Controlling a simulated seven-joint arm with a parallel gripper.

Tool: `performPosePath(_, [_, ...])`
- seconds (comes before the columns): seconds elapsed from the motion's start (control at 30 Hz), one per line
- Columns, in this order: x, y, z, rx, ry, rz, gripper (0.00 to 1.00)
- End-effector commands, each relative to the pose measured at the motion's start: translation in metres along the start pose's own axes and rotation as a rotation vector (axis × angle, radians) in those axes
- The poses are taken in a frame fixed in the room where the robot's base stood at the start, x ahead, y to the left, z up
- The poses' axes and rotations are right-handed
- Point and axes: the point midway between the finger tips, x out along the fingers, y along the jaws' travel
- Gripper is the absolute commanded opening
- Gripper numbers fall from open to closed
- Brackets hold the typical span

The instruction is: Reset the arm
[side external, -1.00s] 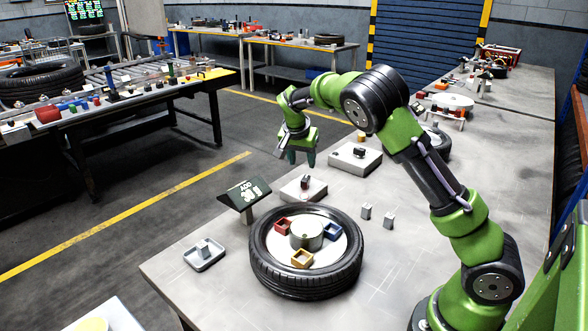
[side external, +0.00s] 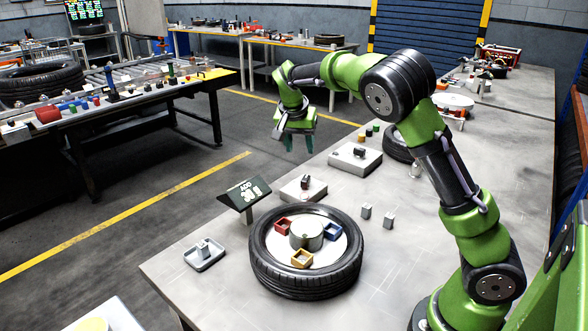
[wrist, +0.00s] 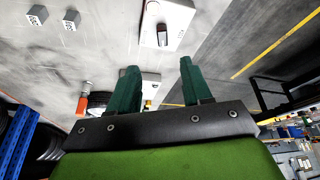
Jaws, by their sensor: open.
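My gripper (side external: 298,142) hangs with its fingers pointing down, in the air near the table's left edge in the side view. Its two dark green fingers are apart with nothing between them. They also show in the wrist view (wrist: 158,85), open and empty. My green and black arm reaches up and over from the lower right. No object is held.
A tyre (side external: 305,288) with red, blue and yellow square holders stands on the table (side external: 430,270). Around it are a sign stand (side external: 245,193), a small tray (side external: 204,257), two grey blocks (side external: 377,215) and switch boxes (side external: 355,158). Another tyre (side external: 398,147) lies behind my arm.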

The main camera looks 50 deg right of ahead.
Motion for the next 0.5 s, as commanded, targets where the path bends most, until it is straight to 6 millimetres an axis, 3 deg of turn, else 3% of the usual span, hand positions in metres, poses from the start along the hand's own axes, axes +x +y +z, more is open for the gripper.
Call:
performPosePath(0.17, [-0.003,0.020,0.049,-0.149,-0.140,-0.112,0.49])
performPosePath(0.27, [-0.020,0.033,0.079,-0.231,-0.202,-0.211,0.49])
performPosePath(0.5, [-0.078,0.074,0.154,-0.440,-0.241,-0.474,0.49])
